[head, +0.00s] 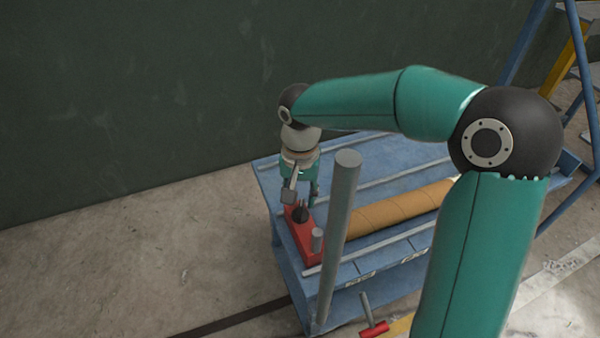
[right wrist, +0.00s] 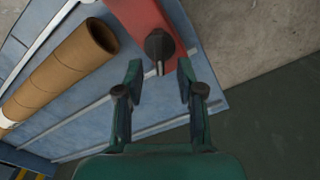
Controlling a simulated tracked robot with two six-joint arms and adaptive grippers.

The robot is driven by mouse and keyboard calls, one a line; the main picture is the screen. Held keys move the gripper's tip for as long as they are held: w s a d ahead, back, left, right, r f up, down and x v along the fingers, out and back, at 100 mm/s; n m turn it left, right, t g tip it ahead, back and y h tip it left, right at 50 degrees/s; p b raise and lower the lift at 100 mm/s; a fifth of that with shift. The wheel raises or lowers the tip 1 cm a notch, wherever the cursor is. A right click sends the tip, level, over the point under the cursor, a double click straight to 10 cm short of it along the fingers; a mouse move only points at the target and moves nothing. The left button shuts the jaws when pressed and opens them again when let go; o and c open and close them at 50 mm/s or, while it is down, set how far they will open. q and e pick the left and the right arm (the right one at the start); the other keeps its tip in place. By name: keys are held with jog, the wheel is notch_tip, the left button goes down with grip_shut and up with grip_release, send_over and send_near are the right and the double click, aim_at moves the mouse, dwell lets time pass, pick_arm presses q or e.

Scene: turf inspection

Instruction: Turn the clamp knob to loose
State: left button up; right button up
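The clamp knob (head: 300,214) is a dark round knob on top of a red clamp block (head: 310,246) at the near left end of a blue bench. In the right wrist view the knob (right wrist: 159,46) has a pale pointer and sits just beyond the fingertips, roughly midway between them. My right gripper (head: 301,196) is above the knob, pointing down. Its fingers (right wrist: 160,83) are spread apart in the right wrist view with nothing between them. My left gripper is not in either view.
A brown cardboard tube (head: 400,206) lies on the blue bench (head: 375,155). A grey upright post (head: 341,210) stands beside the red block, close to my right arm. A red-handled tool (head: 374,328) is low at the front. A dark green wall (head: 130,90) stands behind.

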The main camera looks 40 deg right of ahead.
aim_at(300, 207)
notch_tip(300, 207, up, 8)
dwell(0.6)
